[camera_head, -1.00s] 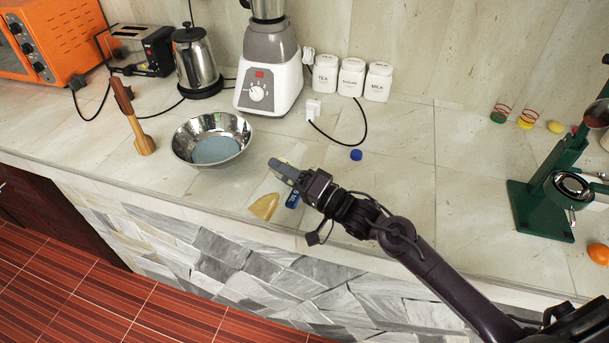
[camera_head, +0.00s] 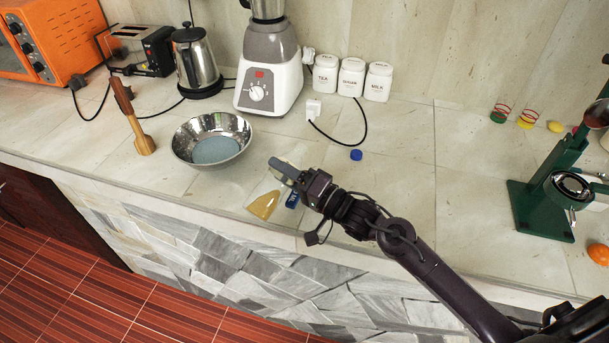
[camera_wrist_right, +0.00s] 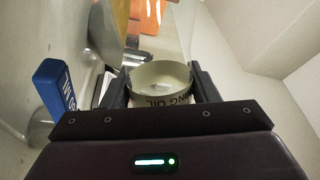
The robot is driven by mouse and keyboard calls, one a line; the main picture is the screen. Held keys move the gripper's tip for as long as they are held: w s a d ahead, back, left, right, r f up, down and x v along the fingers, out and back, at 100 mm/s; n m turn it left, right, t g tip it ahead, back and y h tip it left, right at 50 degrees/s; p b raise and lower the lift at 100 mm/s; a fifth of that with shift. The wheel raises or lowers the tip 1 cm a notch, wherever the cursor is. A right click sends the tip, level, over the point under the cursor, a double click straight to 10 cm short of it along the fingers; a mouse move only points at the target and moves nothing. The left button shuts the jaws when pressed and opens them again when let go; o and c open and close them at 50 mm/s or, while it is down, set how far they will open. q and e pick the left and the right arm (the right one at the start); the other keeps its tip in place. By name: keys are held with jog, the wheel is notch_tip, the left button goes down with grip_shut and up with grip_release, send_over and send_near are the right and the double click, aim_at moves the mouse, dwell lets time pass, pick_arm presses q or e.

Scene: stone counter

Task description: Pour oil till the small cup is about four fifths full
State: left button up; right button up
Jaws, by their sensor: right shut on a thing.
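My right gripper (camera_head: 281,171) is above the counter near its front edge, right of the metal bowl. In the right wrist view its two fingers (camera_wrist_right: 166,85) are shut on a pale round container (camera_wrist_right: 160,74), the oil bottle, whose lettering ends in "NG OIL". An amber, wedge-shaped patch (camera_head: 263,206) shows just below left of the gripper; it looks like oil in clear material, but I cannot tell which vessel holds it. I cannot make out the small cup for certain. My left gripper is not in view.
A metal bowl (camera_head: 190,134) with blue-grey contents stands left. A blue lettered object (camera_head: 292,200) is close below the gripper; it shows in the wrist view (camera_wrist_right: 57,87). A blue cap (camera_head: 356,155) lies behind. A green stand (camera_head: 522,205) is at right. The counter between is mostly clear.

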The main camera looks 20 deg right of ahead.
jog(key=shift+r+m+h+p, duration=0.25)
jog(key=shift+m+h+p, duration=0.05)
jog(key=shift+m+p, duration=1)
dwell(1.6)
jog(key=shift+d+f+m+t+p, duration=0.15)
jog(key=shift+m+t+p, duration=0.1)
jog(key=shift+m+p, duration=0.55)
jog(key=shift+a+f+m+t+p, duration=0.15)
jog(key=shift+m+t+p, duration=0.1)
jog(key=shift+m+p, duration=0.55)
dwell(2.4)
